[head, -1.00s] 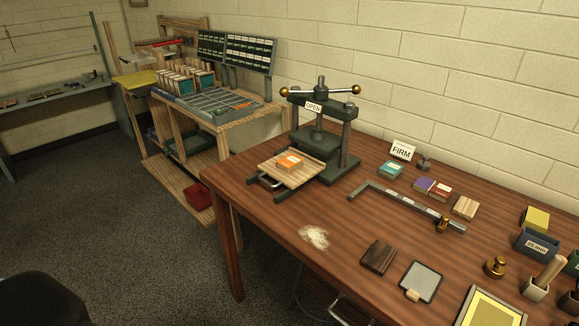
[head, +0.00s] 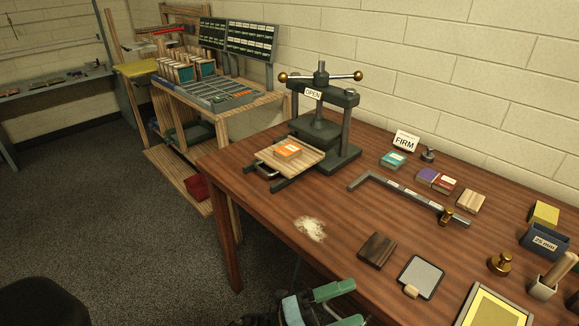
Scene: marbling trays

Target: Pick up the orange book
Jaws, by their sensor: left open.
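The orange book (head: 288,149) is small and lies flat on the pale wooden board (head: 268,154) of the press. The press (head: 320,125) is dark green with an "OPEN" sign and brass-ended handle, and its board sticks out at the front left. My left gripper (head: 343,306) shows at the bottom edge, with green fingers spread apart and nothing between them. It is at the table's front edge, well in front of the press and apart from the book. My right gripper is not in view.
An L-shaped metal rule (head: 400,192) lies right of the press. Beyond it are a teal book (head: 393,160), a purple book (head: 427,177) and a "FIRM" sign (head: 405,141). A dark wood block (head: 377,249) and white powder (head: 310,229) lie near the front.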

